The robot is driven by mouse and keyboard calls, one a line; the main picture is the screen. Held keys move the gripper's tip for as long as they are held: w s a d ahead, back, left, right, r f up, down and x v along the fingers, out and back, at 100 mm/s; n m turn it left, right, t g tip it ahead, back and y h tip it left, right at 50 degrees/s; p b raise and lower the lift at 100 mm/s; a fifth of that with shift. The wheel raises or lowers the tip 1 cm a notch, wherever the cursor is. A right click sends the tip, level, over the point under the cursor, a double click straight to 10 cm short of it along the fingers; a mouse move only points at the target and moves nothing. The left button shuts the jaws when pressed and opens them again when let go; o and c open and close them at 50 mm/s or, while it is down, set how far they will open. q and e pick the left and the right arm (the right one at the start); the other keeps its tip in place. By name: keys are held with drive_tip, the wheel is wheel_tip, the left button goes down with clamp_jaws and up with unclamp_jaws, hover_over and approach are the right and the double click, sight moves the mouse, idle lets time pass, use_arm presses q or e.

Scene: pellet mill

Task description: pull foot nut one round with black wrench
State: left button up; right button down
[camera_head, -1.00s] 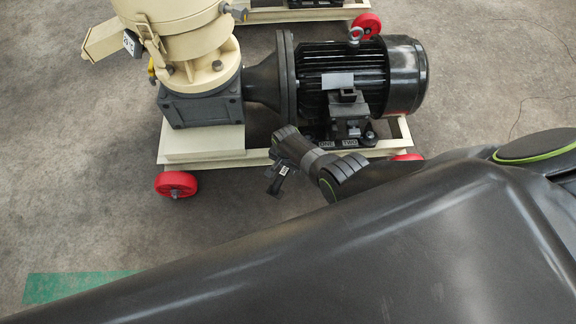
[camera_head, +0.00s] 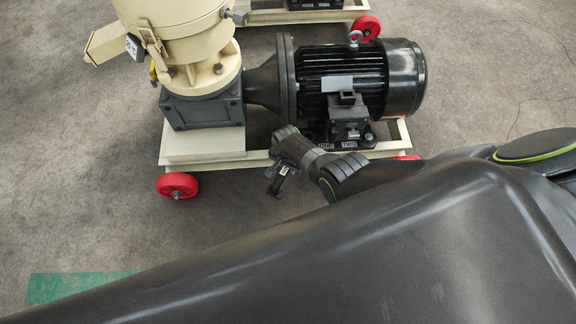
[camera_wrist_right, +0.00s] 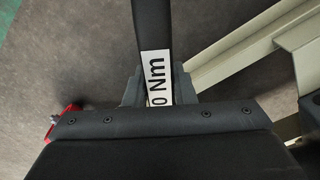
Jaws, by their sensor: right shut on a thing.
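A black wrench (camera_wrist_right: 152,28) with a white label ending in "0 Nm" runs up from between my right gripper's fingers in the right wrist view. My right gripper (camera_wrist_right: 158,95) is shut on its handle. In the head view my right gripper (camera_head: 277,182) is low in front of the cream base frame, left of the "ONE" and "TWO" labels (camera_head: 349,145). A dark round foot fastening (camera_head: 369,139) shows by the motor foot near "TWO". The foot by "ONE" is partly hidden by my right arm. The wrench's head end is out of sight. My left gripper is not in view.
The black finned motor (camera_head: 345,85) and the cream mill body (camera_head: 200,50) stand on the cream base frame (camera_head: 203,148) with red wheels (camera_head: 177,185). Grey floor (camera_head: 90,190) is clear at left. Another frame stands at the top.

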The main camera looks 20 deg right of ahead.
drive_tip(key=shift+r, duration=0.25)
drive_tip(key=shift+r+p, duration=0.25)
drive_tip(key=shift+p, duration=0.15)
drive_tip(key=shift+r, duration=0.1)
idle(0.3)
drive_tip(key=shift+r+p, duration=1.45)
drive_tip(key=shift+p, duration=0.1)
